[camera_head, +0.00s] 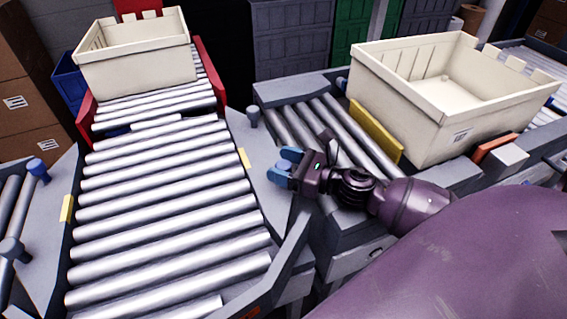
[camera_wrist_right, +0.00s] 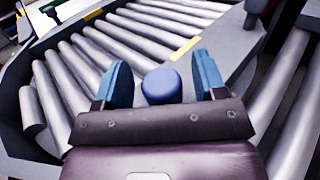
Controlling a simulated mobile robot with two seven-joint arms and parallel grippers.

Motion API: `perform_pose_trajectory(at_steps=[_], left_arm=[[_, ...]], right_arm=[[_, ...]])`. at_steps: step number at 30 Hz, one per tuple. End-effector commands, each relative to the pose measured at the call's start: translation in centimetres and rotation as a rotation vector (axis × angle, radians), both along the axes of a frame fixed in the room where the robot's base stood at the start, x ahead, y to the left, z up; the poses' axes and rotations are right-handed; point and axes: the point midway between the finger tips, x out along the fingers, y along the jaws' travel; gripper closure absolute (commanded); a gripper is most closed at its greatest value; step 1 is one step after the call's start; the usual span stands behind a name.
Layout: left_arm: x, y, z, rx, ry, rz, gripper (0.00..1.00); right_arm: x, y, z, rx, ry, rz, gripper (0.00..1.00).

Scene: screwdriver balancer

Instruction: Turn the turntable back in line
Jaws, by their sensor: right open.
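The turntable (camera_head: 165,205) is a broad bed of steel rollers between grey side plates, at left centre in the head view. Its rollers also show in the right wrist view (camera_wrist_right: 75,75). A yellow mark (camera_head: 244,158) sits on its right side plate. My right gripper (camera_head: 282,168) is over that side plate, with its blue fingers apart. In the right wrist view my gripper (camera_wrist_right: 160,82) has a round blue knob (camera_wrist_right: 161,87) showing between its open fingers. I cannot tell whether the fingers touch the knob. My left gripper is not in view.
A cream crate (camera_head: 135,65) stands on the red-sided conveyor (camera_head: 210,75) beyond the turntable. Another cream crate (camera_head: 440,110) stands on the right conveyor, beside a yellow bar (camera_head: 375,133). A blue-topped post (camera_head: 38,168) stands at the left. The turntable's rollers carry nothing.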

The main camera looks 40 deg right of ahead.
Motion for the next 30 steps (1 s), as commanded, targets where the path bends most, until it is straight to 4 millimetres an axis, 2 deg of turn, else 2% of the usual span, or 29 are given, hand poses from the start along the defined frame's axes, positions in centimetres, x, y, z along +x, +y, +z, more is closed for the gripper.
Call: perform_pose_trajectory(at_steps=[7, 8, 20, 30], left_arm=[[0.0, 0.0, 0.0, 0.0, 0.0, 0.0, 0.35], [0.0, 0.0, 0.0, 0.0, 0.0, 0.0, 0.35], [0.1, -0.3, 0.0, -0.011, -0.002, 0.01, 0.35], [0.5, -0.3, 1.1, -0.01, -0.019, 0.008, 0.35]], right_arm=[[0.1, 0.0, 0.0, 0.0, 0.0, 0.0, 0.35], [0.1, 0.0, 0.0, -0.001, -0.001, 0.0, 0.39], [0.0, 0.0, 0.0, 0.0, 0.0, 0.0, 1.0], [-0.3, 1.0, 0.3, 0.001, -0.003, -0.027, 1.0]])
